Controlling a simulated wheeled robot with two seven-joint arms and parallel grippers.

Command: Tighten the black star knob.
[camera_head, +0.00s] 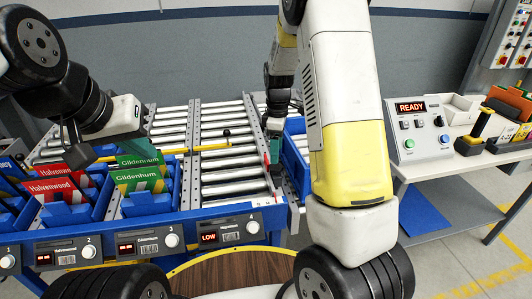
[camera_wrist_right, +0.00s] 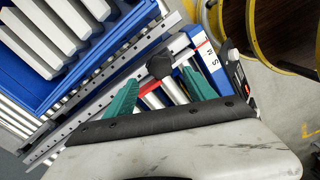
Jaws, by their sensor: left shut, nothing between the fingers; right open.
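A black knob (camera_wrist_right: 159,66) shows in the right wrist view, ahead of and roughly between the green fingertips of my right gripper (camera_wrist_right: 160,90). The fingers are apart and nothing is visibly clamped; whether they touch the knob is unclear. In the head view my right gripper (camera_head: 273,138) points down at the right edge of the roller conveyor, partly hidden by my own arm. A dark shape (camera_head: 275,177) just below it may be the knob, but its star form is not clear. My left gripper (camera_head: 76,150) is shut and empty above the blue bins at left.
Blue bins (camera_head: 120,205) with red and green packs line the conveyor's front. The roller conveyor (camera_head: 222,165) spans the middle. A white bench (camera_head: 440,163) at right carries a control box (camera_head: 414,125) reading READY. A round wooden surface (camera_head: 230,270) lies in front.

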